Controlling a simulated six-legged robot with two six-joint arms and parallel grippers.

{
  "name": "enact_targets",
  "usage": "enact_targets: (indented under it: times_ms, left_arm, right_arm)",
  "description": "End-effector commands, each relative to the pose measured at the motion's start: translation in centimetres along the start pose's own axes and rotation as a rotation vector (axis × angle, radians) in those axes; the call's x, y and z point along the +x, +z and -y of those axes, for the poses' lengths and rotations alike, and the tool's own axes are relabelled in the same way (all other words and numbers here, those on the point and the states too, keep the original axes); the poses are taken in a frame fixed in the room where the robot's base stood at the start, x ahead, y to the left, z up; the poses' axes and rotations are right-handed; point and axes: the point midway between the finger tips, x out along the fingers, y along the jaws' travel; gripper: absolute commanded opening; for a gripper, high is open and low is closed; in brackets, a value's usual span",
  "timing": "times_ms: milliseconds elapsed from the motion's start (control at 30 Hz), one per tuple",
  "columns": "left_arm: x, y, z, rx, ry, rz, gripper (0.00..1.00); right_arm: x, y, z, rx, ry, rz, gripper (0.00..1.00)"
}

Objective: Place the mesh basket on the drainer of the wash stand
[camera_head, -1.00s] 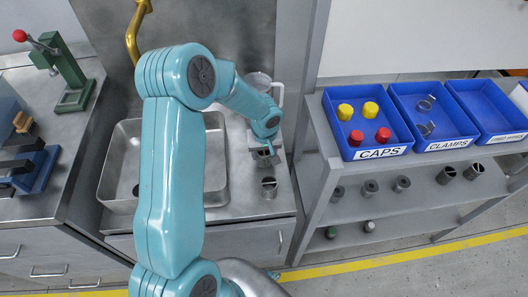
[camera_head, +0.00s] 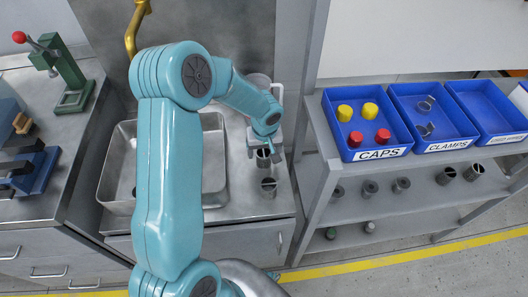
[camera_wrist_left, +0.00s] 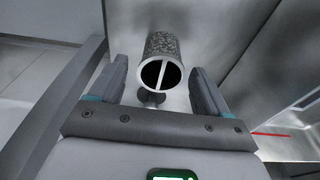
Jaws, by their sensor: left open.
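The wash stand (camera_head: 240,232) is steel, with a sink basin at left and a flat drainer (camera_head: 243,182) to its right. A small grey cylindrical mesh basket (camera_head: 263,160), open-topped, stands on the drainer just below my left gripper (camera_head: 265,148). My right gripper is not in view.
A brass tap (camera_head: 134,40) rises behind the sink. A pale jug-like vessel (camera_head: 258,80) is partly hidden behind my arm. A shelf rack at right holds blue bins, including the CAPS bin (camera_head: 377,155), with similar cylinders below. A green press (camera_head: 70,75) stands at left.

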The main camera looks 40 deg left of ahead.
Motion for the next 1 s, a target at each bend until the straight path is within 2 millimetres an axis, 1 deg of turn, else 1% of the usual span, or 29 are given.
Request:
enact_targets:
  times_ms: [33, 200, 300, 400, 500, 600, 1000]
  left_arm:
    - [-1.4, -0.1, -0.1, 0.001, 0.003, -0.004, 0.77]
    - [-5.5, -0.1, -0.1, 0.001, 0.003, -0.004, 0.77]
    - [-7.5, 0.0, -0.1, 0.001, 0.004, -0.003, 0.77]
    - [-9.0, 0.0, 0.0, 0.0, 0.002, -0.002, 0.77]
    - [-9.9, 0.0, 0.0, 0.002, 0.001, 0.0, 0.77]
    - [-10.2, 0.1, 0.0, 0.002, 0.0, 0.001, 0.77]
    - [-10.2, 0.1, 0.0, 0.001, 0.0, 0.001, 0.77]
  right_arm:
    - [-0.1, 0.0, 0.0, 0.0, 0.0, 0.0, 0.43]
    - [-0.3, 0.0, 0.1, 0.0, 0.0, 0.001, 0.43]
    - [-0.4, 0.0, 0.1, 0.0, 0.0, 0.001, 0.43]
    - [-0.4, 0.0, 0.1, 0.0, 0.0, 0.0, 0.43]
    - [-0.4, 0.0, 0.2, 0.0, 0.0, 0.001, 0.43]
    - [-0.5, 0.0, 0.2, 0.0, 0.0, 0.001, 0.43]
    - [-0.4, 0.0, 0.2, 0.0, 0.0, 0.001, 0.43]
